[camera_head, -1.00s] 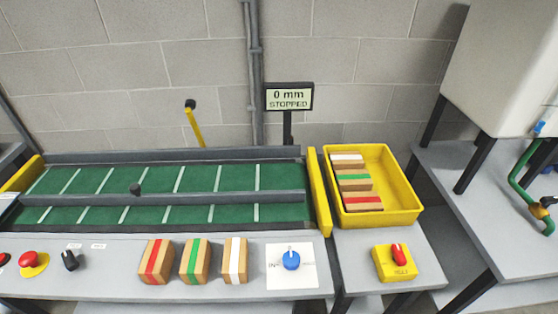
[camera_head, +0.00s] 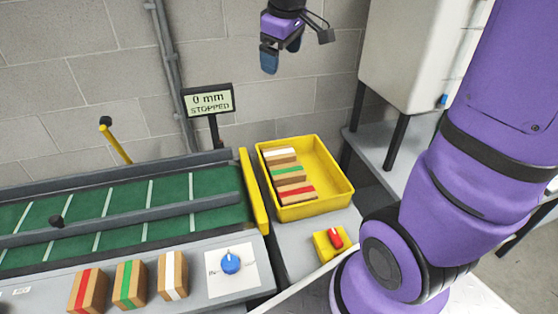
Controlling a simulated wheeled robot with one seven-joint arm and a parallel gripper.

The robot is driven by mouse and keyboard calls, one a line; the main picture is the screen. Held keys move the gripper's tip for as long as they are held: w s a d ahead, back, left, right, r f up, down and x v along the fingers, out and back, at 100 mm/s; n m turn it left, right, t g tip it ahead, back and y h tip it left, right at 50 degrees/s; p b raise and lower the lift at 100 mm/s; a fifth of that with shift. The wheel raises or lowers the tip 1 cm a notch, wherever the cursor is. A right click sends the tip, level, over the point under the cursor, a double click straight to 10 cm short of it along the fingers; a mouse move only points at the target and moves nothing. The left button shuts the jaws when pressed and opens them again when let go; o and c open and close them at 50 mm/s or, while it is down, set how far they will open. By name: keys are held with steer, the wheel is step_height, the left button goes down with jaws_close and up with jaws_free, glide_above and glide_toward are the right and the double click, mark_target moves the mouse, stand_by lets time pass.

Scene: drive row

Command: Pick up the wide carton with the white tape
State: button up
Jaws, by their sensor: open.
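Two cartons with white tape show. One carton with white tape (camera_head: 173,276) stands on the grey front ledge, at the right end of a row of three. The other white-taped carton (camera_head: 279,155) lies at the back of the yellow bin (camera_head: 335,192) and looks wider from this side. My gripper (camera_head: 281,52) is open and empty, high at the top of the picture in front of the wall, above and beyond the bin. It is well apart from both cartons.
Red-taped (camera_head: 87,291) and green-taped (camera_head: 130,285) cartons stand beside the ledge's white-taped one; others share the bin. The green conveyor (camera_head: 120,205) has rails.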

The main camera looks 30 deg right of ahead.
steer(key=w+d+f+n+g, duration=0.1)
steer(key=w+d+f+n, duration=0.15)
steer(key=w+f, duration=0.6)
steer(key=n+g, duration=0.2)
steer(key=n, duration=0.3)
glide_above(279, 159)
steer(key=w, duration=0.2)
step_height(279, 159, down, 20)
steer(key=shift+n+y, duration=0.5)
steer(key=shift+n, duration=0.35)
steer(key=f, duration=0.4)
steer(key=w+d+f, duration=0.1)
steer(key=f, duration=0.3)
steer(key=d+f, duration=0.1)
steer(key=f, duration=0.4)
steer(key=shift+w+d, duration=0.1)
steer(key=shift+w, duration=0.2)
step_height(279, 159, down, 11)
steer(key=shift+f, duration=0.15)
steer(key=c, duration=0.8)
